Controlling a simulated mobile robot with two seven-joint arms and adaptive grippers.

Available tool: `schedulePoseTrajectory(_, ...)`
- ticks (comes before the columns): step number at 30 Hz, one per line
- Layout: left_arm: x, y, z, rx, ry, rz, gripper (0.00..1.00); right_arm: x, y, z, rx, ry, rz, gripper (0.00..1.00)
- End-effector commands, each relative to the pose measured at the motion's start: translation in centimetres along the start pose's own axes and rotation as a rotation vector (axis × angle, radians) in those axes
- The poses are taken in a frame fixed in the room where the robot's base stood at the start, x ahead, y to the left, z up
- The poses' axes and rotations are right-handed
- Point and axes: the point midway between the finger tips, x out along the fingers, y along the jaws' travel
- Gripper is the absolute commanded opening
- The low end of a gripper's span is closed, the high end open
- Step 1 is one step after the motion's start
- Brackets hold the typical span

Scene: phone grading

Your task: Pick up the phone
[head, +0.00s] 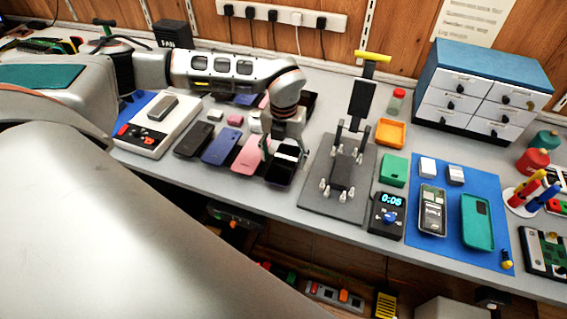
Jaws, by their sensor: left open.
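A row of phones lies on the grey bench: a black phone (194,138), a blue phone (221,146), a pink phone (248,155) and a dark phone (280,174) at the right end. My left gripper (284,154) points down over the right end of the row, its fingers open. It partly hides the dark phone and the pink phone's edge. Whether the fingers touch a phone cannot be told. Another phone (432,210) lies on the blue mat (456,255) beside a teal case (477,222). My right gripper is out of view.
A press stand (312,193) with a tall black post stands just right of the gripper. A timer box (387,216), green tray (394,169) and orange tray (391,132) lie beyond it. A white device (158,128) is left of the phones. The drawer cabinet (484,87) stands back right.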

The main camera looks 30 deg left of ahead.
Motion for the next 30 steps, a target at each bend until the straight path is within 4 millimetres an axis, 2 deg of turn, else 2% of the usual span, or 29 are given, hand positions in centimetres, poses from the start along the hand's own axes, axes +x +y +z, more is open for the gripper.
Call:
schedulePoseTrajectory(7, 0.2, 0.0, 0.0, 0.000, 0.000, 0.000, 0.68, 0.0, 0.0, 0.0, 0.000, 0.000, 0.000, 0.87)
schedulePoseTrajectory(8, 0.2, 0.0, 0.0, 0.000, 0.000, 0.000, 0.65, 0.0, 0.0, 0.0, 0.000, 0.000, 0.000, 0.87)
schedulePoseTrajectory(13, 0.2, 0.0, 0.0, 0.000, 0.000, 0.000, 0.22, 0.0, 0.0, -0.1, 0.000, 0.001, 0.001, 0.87)
schedulePoseTrajectory(23, 0.1, 0.0, 0.0, 0.000, -0.001, -0.001, 0.23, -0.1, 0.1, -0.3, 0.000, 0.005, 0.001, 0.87)
schedulePoseTrajectory(30, -1.7, 0.0, 0.1, 0.001, -0.003, -0.002, 0.23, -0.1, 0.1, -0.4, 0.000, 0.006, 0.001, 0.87)
